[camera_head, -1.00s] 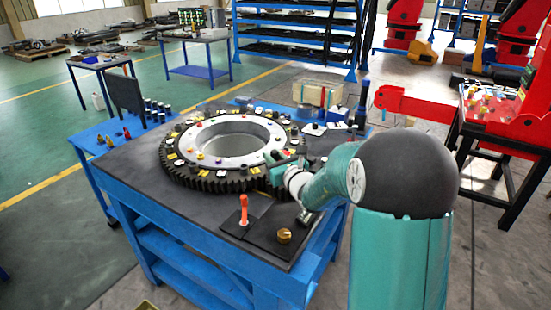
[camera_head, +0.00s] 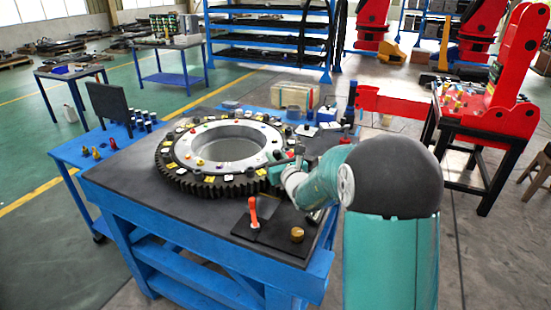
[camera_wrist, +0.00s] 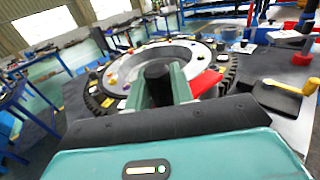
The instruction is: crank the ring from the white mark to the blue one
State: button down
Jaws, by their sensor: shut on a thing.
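The big toothed ring (camera_head: 207,186) lies flat on the dark-topped blue bench, with a pale inner band and small coloured tags around it. My gripper (camera_head: 283,166) is at the ring's right edge. In the wrist view my gripper (camera_wrist: 160,88) has its two teal fingers closed on either side of a dark upright knob (camera_wrist: 158,72). The ring (camera_wrist: 103,98) spreads out beyond them, and a red piece (camera_wrist: 206,82) shows just right of the fingers. Tags are too small to tell which are the white and blue marks.
An orange upright handle (camera_head: 253,212) and a brass knob (camera_head: 297,234) stand on dark plates at the bench's front right. The bench's front left is bare.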

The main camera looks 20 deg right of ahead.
jog(key=shift+a, duration=0.3)
jog(key=c, duration=1.3)
grip_release()
jog(key=shift+o, duration=0.3)
jog(key=shift+d, duration=0.2)
jog(key=s+d, duration=0.1)
jog(key=s, duration=1.2)
jog(key=shift+s+d, duration=0.3)
